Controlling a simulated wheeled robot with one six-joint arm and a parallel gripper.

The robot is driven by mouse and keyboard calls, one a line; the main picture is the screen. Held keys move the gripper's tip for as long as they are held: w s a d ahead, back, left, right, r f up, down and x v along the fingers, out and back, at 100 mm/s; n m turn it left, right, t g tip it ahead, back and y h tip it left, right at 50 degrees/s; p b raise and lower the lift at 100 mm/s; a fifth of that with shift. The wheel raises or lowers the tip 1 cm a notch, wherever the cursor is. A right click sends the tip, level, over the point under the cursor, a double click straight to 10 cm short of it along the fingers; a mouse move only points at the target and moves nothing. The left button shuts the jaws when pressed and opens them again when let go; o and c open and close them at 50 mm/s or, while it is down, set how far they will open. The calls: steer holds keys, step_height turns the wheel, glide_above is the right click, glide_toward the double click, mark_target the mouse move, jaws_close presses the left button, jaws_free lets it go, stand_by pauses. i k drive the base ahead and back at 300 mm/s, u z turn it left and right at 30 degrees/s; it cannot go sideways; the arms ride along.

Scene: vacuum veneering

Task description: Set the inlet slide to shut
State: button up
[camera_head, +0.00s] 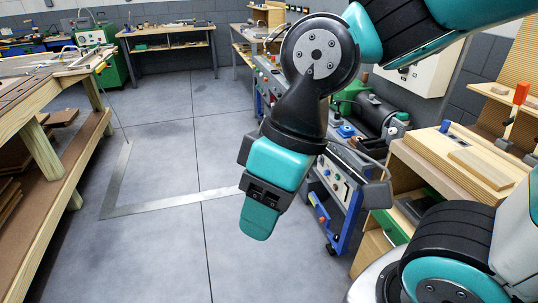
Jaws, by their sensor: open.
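I cannot make out the inlet slide for certain. A grey control bench (350,175) with blue uprights stands right of centre, partly hidden behind my arm. Its front panel carries small red and green buttons, and small orange and blue fittings sit low on its near side. My gripper (258,212) hangs in the middle of the picture, pointing down over the floor, to the left of this bench. It is open, holds nothing visible, and appears apart from the bench. My wrist and forearm cover part of the bench's panel and top.
A wooden workbench (60,195) with a lower shelf stands at the left. The grey floor (165,160) between is clear.

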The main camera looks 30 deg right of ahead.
mark_target(321, 160)
steer(key=u, duration=0.1)
steer(key=i, duration=1)
steer(key=z, duration=0.7)
steer(key=i, duration=0.9)
steer(key=z, duration=1.05)
steer(key=i, duration=0.2)
steer(key=z, duration=0.05)
